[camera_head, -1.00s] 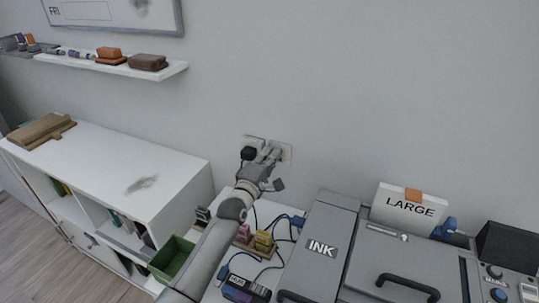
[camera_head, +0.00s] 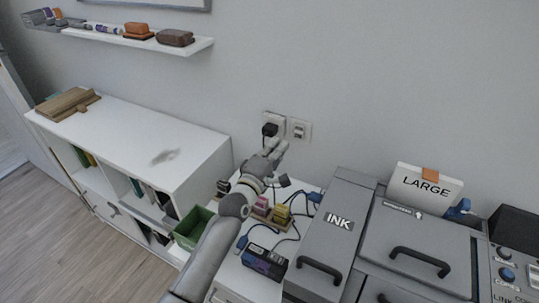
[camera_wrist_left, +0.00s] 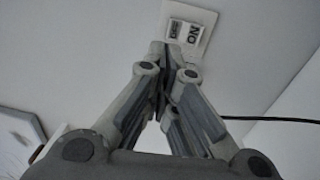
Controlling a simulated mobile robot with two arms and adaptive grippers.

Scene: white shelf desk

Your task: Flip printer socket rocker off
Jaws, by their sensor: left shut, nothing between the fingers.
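The switch plate (camera_head: 299,129) is on the grey wall, just right of a white socket (camera_head: 281,119) that holds a black plug (camera_head: 269,130). In the left wrist view the plate (camera_wrist_left: 204,17) shows a small rocker (camera_wrist_left: 174,29) beside a label reading "ON", turned in the picture. I cannot tell which way the rocker is tipped. My left gripper (camera_head: 278,147) is shut and empty, just below and left of the plate in the head view. Its closed fingertips (camera_wrist_left: 172,50) partly overlap the plate's lower edge in the wrist view. My right gripper is not in view.
The grey INK printer (camera_head: 325,235) stands right of my left arm. Ink blocks (camera_head: 281,213), cables and a dark box (camera_head: 264,262) lie on the white desk below it. A green bin (camera_head: 193,228) and white cabinet (camera_head: 130,140) are at left.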

